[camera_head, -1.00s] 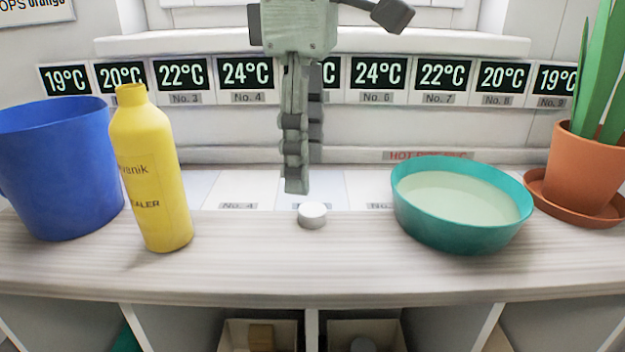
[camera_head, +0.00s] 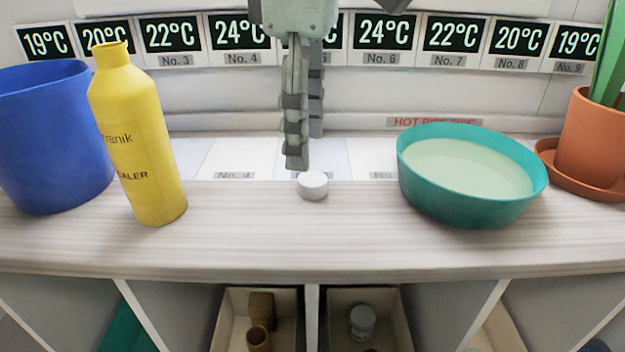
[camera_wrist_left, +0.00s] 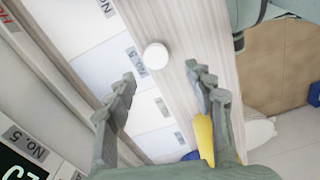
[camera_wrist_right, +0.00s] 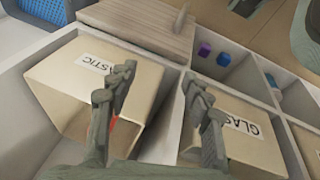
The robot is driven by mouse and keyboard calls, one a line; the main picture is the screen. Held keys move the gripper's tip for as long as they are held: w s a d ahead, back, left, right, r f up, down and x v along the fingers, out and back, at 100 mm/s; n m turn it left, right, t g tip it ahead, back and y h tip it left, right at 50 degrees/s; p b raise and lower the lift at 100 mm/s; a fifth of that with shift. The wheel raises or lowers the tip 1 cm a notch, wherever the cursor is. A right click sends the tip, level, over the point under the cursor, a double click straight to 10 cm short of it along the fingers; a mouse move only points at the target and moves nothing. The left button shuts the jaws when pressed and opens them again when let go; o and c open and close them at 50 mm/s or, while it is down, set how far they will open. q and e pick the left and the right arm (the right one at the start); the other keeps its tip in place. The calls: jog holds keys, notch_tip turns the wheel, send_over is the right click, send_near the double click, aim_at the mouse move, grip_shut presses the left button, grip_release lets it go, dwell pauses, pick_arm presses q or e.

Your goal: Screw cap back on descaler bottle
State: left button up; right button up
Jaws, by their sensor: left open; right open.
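The yellow descaler bottle (camera_head: 140,150) stands upright on the wooden cart top at the left, its neck uncapped; part of it shows in the left wrist view (camera_wrist_left: 204,138). The white round cap (camera_head: 312,186) lies on the cart top near the middle; in the left wrist view the cap (camera_wrist_left: 156,56) is ahead of the fingers. My left gripper (camera_head: 302,150) hangs just behind and above the cap, open and empty. My right gripper is outside the head view; in its wrist view the right gripper (camera_wrist_right: 160,85) is open above boxes.
A blue bucket (camera_head: 50,140) stands left of the bottle. A teal basin (camera_head: 470,205) of pale liquid and a potted plant (camera_head: 590,140) stand at the right. Bins with boxes (camera_wrist_right: 95,85) lie under the right gripper. The front middle of the cart top (camera_head: 330,240) is clear.

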aim_at(310, 177)
pick_arm(q)
jog(key=f, duration=0.5)
jog(key=shift+w+d, duration=0.25)
jog(key=c, duration=0.8)
